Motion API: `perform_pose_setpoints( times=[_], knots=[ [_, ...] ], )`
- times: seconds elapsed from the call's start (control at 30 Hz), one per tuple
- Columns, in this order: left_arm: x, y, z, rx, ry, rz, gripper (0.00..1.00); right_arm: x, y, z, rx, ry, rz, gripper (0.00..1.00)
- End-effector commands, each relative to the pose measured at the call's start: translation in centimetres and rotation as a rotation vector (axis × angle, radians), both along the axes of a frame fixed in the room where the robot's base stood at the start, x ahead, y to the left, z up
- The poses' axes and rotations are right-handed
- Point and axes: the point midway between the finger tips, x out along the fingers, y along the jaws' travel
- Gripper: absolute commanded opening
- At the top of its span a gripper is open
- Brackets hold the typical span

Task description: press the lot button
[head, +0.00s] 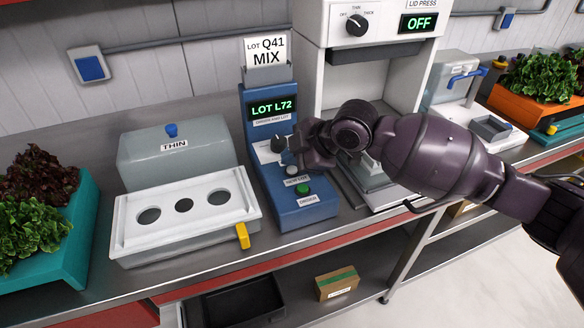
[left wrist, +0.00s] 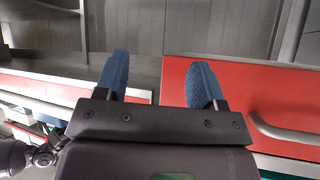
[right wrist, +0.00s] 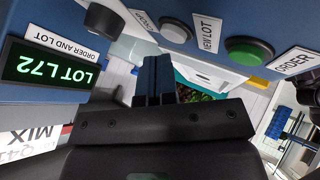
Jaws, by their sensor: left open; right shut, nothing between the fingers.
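A blue control box (head: 262,190) stands on the counter. Its screen (head: 273,107) reads LOT L72 in green. The grey lot button (head: 291,170), labelled NEW LOT, is between the dark knob (head: 278,145) and the green ORDER button (head: 303,190). In the right wrist view the lot button (right wrist: 175,31) is above the fingertips, apart from them in the picture; contact is not shown. My right gripper (right wrist: 157,62) is shut and empty, close to the box face; it also shows in the head view (head: 297,149). My left gripper (left wrist: 158,82) is open and empty, facing the red-edged counter.
A card (head: 264,52) reading LOT Q41 MIX stands on the box. A white tray (head: 240,205) with holes and a THIN cover are left of it. The lid press (head: 318,60), showing OFF, stands behind my right arm. Lettuce trays (head: 85,225) (head: 520,108) are at both sides.

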Motion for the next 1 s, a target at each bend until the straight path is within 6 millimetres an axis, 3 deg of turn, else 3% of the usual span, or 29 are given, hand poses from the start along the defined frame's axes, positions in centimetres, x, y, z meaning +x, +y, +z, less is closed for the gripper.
perform_pose_setpoints(
  times=[1.0],
  knots=[
    [-0.06, 0.20, -0.07, 0.008, 0.002, -0.007, 0.63, 0.00, 0.00, -0.99, 0.000, 0.000, 0.000, 0.00]
  ],
)
